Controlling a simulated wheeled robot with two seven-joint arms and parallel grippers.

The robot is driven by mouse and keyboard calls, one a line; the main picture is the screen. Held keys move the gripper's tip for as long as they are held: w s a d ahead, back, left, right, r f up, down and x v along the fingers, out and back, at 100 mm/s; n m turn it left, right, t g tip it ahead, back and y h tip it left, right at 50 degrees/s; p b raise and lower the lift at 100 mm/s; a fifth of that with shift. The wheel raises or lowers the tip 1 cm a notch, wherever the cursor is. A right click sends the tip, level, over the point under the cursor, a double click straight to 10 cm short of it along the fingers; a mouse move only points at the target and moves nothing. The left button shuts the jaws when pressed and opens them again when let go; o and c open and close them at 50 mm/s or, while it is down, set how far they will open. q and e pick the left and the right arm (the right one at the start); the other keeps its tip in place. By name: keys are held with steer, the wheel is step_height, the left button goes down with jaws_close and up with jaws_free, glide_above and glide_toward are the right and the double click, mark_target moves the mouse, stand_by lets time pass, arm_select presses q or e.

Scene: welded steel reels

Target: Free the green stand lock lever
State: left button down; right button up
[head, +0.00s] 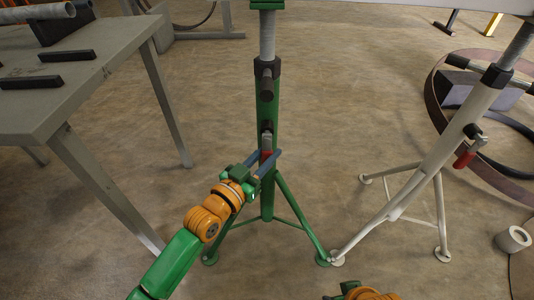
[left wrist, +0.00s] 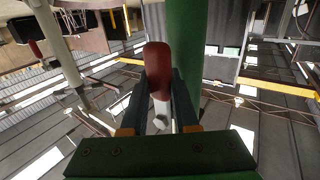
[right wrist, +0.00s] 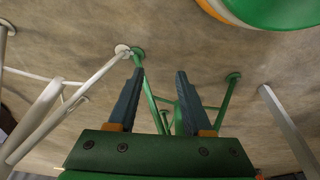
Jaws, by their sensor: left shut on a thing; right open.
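The green stand (head: 266,105) is upright in the middle of the head view, on splayed legs. Its lock lever (head: 266,155) has a red grip and a pale metal shank and hangs down along the front of the post. My left gripper (head: 269,164) is at the lever, one finger on each side. In the left wrist view the red grip (left wrist: 158,62) sits between the dark fingers, with the green post just behind it; the fingers are shut on it. My right gripper (right wrist: 159,73) is open and empty, low in front of the green stand's legs.
A white stand (head: 440,135) with its own red-handled lever (head: 465,158) is to the right. A steel table (head: 50,100) with dark bars is at left. A large ring (head: 436,105) and a white roll (head: 513,239) lie at far right. Floor between table and green stand is clear.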

arm_select(q)
steer(key=m+g+p, duration=0.1)
steer(key=p, duration=0.2)
steer(key=shift+a+r+p, duration=0.3)
steer(key=shift+a+p, duration=0.1)
arm_select(e)
steer(key=s+d+f+g+p, duration=0.15)
steer(key=s+f+p, duration=0.3)
steer(key=f, duration=0.65)
steer(key=s+d+r+h+p, duration=0.1)
steer(key=s+d+r+p, duration=0.1)
steer(key=s+d+p, duration=0.35)
arm_select(q)
steer(key=a+r+m+g+y+p, duration=0.2)
steer(key=a+r+m+y+p, duration=0.2)
steer(key=m+y+p, duration=0.6)
steer(key=shift+a+r+g+p, duration=0.3)
steer(key=shift+g+p, duration=0.1)
steer(key=shift+p, duration=0.15)
arm_select(e)
steer(key=s+a+r, duration=0.4)
steer(key=r, duration=0.5)
steer(key=shift+s+a+r+g+y, duration=0.2)
steer(key=shift+s+r+g+y, duration=0.05)
steer(key=shift+g+y, duration=0.1)
steer(key=shift+d, duration=0.1)
arm_select(q)
steer(key=c, duration=0.7)
jaws_free()
steer(key=shift+r, duration=0.1)
